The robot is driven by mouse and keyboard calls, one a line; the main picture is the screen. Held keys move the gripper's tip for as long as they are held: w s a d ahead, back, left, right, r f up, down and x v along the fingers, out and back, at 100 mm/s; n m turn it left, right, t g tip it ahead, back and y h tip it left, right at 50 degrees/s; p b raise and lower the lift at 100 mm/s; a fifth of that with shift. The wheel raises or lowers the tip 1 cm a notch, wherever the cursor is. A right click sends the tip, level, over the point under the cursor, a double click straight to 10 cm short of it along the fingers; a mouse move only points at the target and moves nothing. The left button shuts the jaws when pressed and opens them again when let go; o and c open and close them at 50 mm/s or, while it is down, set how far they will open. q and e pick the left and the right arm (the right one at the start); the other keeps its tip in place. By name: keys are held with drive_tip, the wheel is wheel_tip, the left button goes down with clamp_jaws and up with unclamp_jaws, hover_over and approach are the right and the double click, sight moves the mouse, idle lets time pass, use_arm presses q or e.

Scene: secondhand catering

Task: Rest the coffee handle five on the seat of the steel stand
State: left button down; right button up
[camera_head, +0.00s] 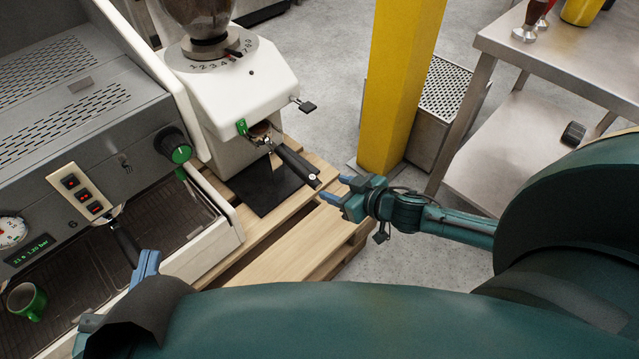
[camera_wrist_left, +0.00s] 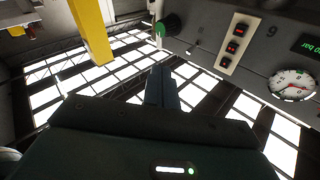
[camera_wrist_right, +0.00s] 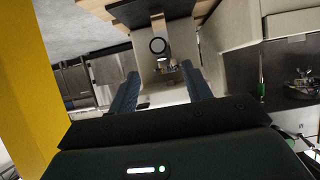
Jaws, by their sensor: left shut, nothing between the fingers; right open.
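A coffee handle (camera_head: 297,165) with a dark grip sits in the front of the white grinder, its grip pointing out to the right; I cannot read the mark on its end. My right gripper (camera_head: 334,189) is open just beyond the grip's end, with nothing between its fingers. In the right wrist view the round end of the handle (camera_wrist_right: 158,45) shows ahead of the open fingers (camera_wrist_right: 162,88). Another coffee handle (camera_head: 126,242) hangs on the espresso machine. My left gripper (camera_head: 149,262) is shut and empty near it; the shut fingers also show in the left wrist view (camera_wrist_left: 161,88). I cannot tell which thing is the steel stand.
The espresso machine (camera_head: 110,70) stands at left with a green cup (camera_head: 26,298) on its tray. The grinder (camera_head: 235,85) stands by a black mat (camera_head: 265,186) on wooden slats. A yellow post (camera_head: 398,85), a perforated steel box (camera_head: 446,92) and a steel table (camera_head: 580,55) are at right.

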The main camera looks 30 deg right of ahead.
sight(318, 183)
drive_tip(key=shift+b+x, duration=1.6)
drive_tip(key=shift+x, duration=1.15)
use_arm(q)
drive_tip(key=shift+w+d+n+t+h+b, duration=0.25)
drive_tip(key=shift+d+n+t+h+b, duration=0.1)
drive_tip(key=shift+n+b, duration=0.15)
use_arm(e)
drive_tip(key=shift+x, duration=2.35)
drive_tip(key=shift+f, duration=0.1)
clamp_jaws()
